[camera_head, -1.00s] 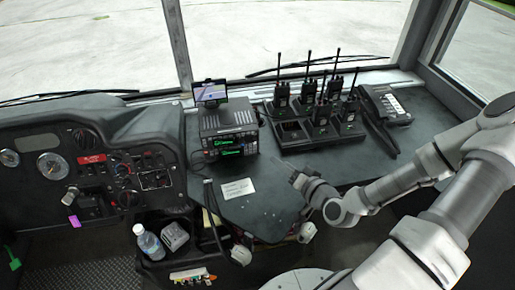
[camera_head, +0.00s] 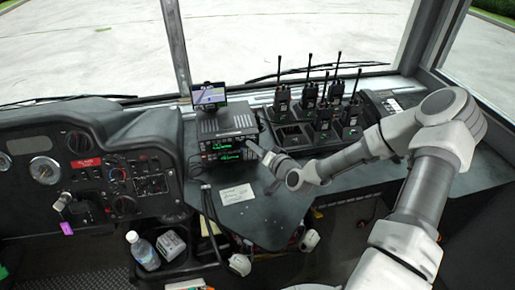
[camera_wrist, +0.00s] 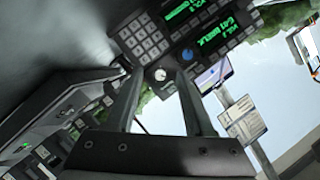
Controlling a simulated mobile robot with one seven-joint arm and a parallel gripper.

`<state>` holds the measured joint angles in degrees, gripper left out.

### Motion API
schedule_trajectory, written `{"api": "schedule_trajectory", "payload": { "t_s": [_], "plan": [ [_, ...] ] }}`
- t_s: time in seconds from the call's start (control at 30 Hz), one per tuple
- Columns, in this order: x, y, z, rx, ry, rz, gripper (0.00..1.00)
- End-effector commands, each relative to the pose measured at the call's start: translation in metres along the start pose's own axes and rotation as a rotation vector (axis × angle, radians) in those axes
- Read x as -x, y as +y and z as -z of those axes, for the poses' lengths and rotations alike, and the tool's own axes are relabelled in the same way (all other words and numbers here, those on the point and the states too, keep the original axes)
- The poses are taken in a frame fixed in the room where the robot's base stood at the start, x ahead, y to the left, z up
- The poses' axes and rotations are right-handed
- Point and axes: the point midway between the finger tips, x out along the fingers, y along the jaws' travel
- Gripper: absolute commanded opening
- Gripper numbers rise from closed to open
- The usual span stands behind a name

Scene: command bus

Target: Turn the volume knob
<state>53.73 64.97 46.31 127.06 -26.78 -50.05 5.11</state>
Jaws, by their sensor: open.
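The radio stack (camera_head: 226,127) stands on the dark counter, with two green displays on its front. In the wrist view the radio front (camera_wrist: 138,22) fills the upper middle, with a keypad and green text. A pale round knob (camera_wrist: 160,74) shows between my fingers, and a blue knob (camera_wrist: 187,56) sits just above the right finger. I cannot tell which one is the volume knob. My gripper (camera_head: 255,148) is at the right end of the radio's front. It is open, its fingers (camera_wrist: 160,78) pointing at the panel around the pale knob; contact cannot be made out.
Several handheld radios (camera_head: 322,115) stand in a charger to the right of the radio stack. A white label (camera_head: 237,194) lies on the counter. A bottle (camera_head: 143,251) stands in a bin below the dashboard (camera_head: 95,165).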

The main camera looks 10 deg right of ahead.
Motion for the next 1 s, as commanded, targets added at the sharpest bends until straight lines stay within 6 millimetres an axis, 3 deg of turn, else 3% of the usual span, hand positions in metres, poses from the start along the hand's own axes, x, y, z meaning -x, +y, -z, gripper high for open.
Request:
{"api": "schedule_trajectory", "payload": {
  "t_s": [0.33, 0.63, 1.0],
  "plan": [
    [-0.0045, 0.0000, 0.0001, 0.000, 0.000, 0.000, 0.53],
    [-0.0043, 0.0001, 0.0001, 0.000, 0.000, 0.000, 0.01],
    [-0.0042, -0.0002, -0.0001, 0.010, 0.000, -0.004, 0.00]
  ]
}}
